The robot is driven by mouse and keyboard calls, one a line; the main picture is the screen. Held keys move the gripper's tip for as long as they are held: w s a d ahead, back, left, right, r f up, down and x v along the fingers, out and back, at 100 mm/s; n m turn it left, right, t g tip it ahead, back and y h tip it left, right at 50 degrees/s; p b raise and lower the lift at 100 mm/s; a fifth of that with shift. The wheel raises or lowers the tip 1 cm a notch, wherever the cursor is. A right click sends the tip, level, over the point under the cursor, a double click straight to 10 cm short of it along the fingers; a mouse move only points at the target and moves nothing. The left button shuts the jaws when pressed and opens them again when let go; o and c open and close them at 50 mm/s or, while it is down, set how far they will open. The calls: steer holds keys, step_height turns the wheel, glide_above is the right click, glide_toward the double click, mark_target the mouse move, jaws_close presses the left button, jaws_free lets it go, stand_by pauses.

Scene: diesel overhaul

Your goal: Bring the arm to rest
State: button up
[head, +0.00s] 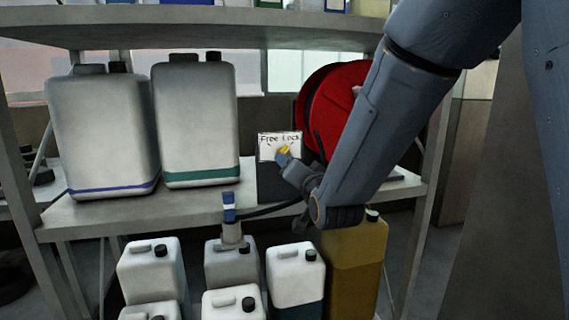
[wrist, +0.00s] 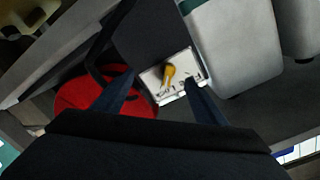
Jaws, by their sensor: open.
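My arm (head: 385,125) reaches down from the upper right in the head view, in front of the shelf. My gripper (head: 283,160) is at a white "Free Lock" panel with a yellow knob (head: 284,149). In the wrist view my gripper (wrist: 155,95) shows two separated dark blue fingers. The yellow knob (wrist: 168,76) and the white panel (wrist: 186,66) appear between and beyond the fingertips. I see nothing held between the fingers. The exact gap from the fingertips to the panel cannot be told.
Two large grey canisters (head: 195,122) stand on the shelf (head: 150,210) to the left. A red reel (head: 330,100) is behind my forearm. Several white jugs (head: 150,270) and a yellow jug (head: 353,265) stand below. An upper shelf (head: 200,28) crosses the top.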

steer(key=s+d+f+n+g+h, duration=0.25)
steer(key=s+d+f+g, duration=0.7)
steer(key=f, duration=0.65)
steer(key=s+d+f+g, duration=0.2)
steer(key=s+d, duration=0.1)
steer(key=s, duration=0.4)
steer(key=s+d+f+n+g+h, duration=0.1)
steer(key=s+d+f+g, duration=0.1)
steer(key=s, duration=0.5)
steer(key=s+d+f+n+g+h, duration=0.1)
steer(key=s+d+g, duration=0.1)
steer(key=s, duration=0.5)
steer(key=shift+s+d+f+g, duration=0.15)
steer(key=shift+d+f+g, duration=0.25)
steer(key=shift+d, duration=0.4)
